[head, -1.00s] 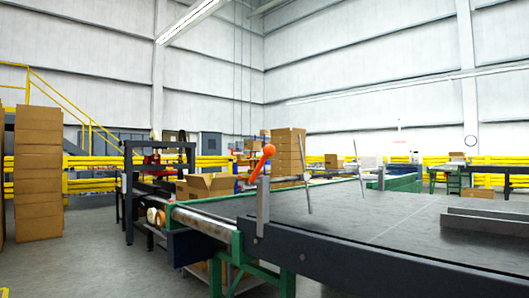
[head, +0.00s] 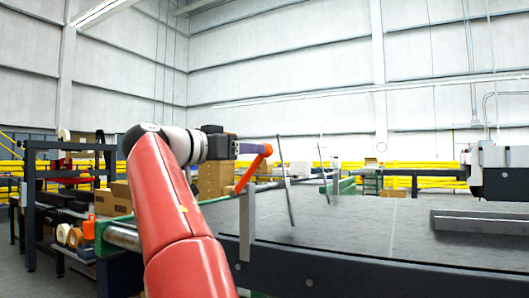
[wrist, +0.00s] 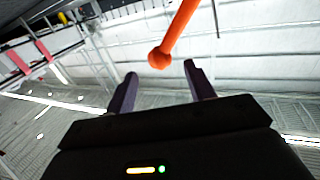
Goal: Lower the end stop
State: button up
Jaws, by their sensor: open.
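An orange lever with a ball end (head: 249,172) rises tilted beside an upright grey metal bar (head: 247,225) at the near edge of the conveyor table (head: 350,235). Two thin grey rods (head: 287,182) stand tilted on the table behind it; I cannot tell which part is the end stop. My gripper (head: 254,149) is at the lever's ball end, its purple fingers seen from the side. In the wrist view the open fingers (wrist: 161,76) stand apart on both sides of the orange ball (wrist: 159,58), which appears just beyond their tips. Contact is not visible.
A low grey metal rail (head: 480,222) lies on the table at right. A white and black machine head (head: 497,172) hangs at the right edge. Cardboard boxes (head: 215,178) and a dark frame (head: 30,205) stand behind at left. The table's middle is clear.

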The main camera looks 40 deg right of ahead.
jog(key=d, duration=0.6)
jog(key=shift+w+d+p, duration=0.2)
jog(key=shift+d+p, duration=0.15)
grip_shut()
